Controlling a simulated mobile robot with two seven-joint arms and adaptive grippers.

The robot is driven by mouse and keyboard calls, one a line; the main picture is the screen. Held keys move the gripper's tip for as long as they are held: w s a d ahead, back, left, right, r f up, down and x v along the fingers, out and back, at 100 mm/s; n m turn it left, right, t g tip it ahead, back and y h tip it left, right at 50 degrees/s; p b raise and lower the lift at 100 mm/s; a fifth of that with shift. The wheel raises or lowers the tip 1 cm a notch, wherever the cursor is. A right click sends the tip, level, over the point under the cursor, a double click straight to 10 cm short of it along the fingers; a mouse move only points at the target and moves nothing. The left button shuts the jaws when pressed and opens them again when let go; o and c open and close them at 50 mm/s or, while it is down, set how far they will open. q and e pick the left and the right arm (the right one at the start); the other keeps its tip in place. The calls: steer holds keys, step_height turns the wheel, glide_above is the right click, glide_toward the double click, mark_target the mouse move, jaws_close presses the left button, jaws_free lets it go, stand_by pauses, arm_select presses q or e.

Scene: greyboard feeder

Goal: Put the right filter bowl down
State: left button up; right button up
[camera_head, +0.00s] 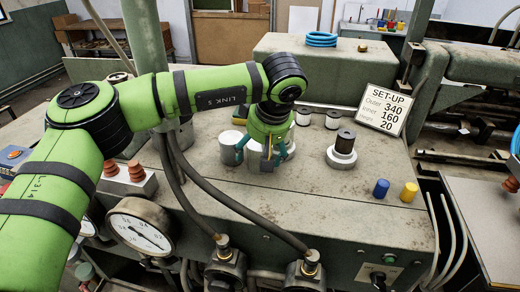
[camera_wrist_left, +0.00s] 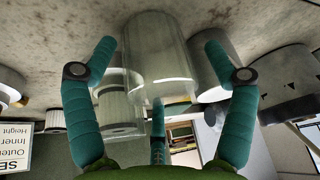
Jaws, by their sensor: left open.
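My left gripper (camera_head: 262,156) points down at the bench top in the head view, its teal fingers spread. In the left wrist view, which shows the scene upside down, the left gripper (camera_wrist_left: 160,46) has its fingers apart on both sides of a clear filter bowl (camera_wrist_left: 158,75). The bowl's far end appears to meet the bench. In the head view this right bowl (camera_head: 289,147) is mostly hidden behind the gripper. A grey-white cylinder (camera_head: 231,148), perhaps the other bowl, stands just left of the gripper. My right gripper is not seen.
Right of the gripper, a dark-topped cylinder sits on a white base (camera_head: 341,160). Two white filters (camera_head: 303,117) (camera_head: 333,120) stand behind. A blue cap (camera_head: 381,188) and yellow cap (camera_head: 409,192) are near the right end. A set-up sign (camera_head: 385,108) stands behind.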

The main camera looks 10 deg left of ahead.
arm_select(q)
steer(key=c, duration=1.1)
steer(key=shift+r, duration=0.1)
